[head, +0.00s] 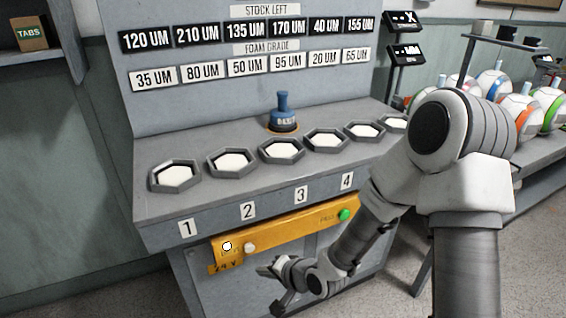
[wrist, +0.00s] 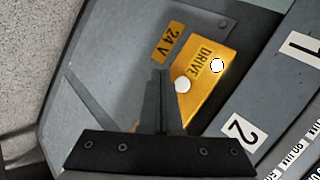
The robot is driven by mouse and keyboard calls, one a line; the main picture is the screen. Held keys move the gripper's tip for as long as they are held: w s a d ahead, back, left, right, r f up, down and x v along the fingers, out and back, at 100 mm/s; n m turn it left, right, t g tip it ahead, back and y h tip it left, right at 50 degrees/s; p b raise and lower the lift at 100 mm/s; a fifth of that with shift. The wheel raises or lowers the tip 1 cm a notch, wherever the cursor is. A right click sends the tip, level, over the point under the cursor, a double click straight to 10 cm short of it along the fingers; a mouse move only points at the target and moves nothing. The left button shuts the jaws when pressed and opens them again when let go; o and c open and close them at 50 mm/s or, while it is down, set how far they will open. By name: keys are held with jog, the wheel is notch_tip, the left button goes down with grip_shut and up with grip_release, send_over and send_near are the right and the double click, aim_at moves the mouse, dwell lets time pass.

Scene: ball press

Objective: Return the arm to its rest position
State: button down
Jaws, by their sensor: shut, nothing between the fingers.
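My gripper (head: 270,270) is low in front of the press bench, just below the yellow panel (head: 290,235). In the wrist view its dark fingers (wrist: 160,73) are together with nothing between them. They appear in front of the grey bench front, beside the panel with the DRIVE label and the 24 V tag (wrist: 168,42). My arm reaches down from the right side of the head view, bent at the elbow. I cannot tell the exact gap between the fingertips and the bench front.
The grey bench (head: 160,212) carries a row of hexagonal trays (head: 175,177) with white fill and a blue-handled stamp (head: 283,112). A green button (head: 345,215) is on the panel's right. A rack of balls (head: 515,115) stands at the right. Floor shows at lower left.

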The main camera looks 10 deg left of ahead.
jog(key=s+d+r+n+h, duration=0.3)
jog(key=d+r+h, duration=0.5)
jog(key=d+r, duration=1.15)
jog(key=s+d+r+n+p, duration=0.1)
jog(key=s+d+r, duration=0.2)
jog(key=s+r, duration=0.3)
jog(key=s+d+r+n, duration=0.15)
jog(key=s+r, duration=0.25)
jog(key=s, duration=0.5)
notch_tip(320, 180, up, 19)
jog(key=p, duration=1.9)
jog(key=shift+w+d+f+m, duration=0.15)
jog(key=shift+w+d+m, duration=0.2)
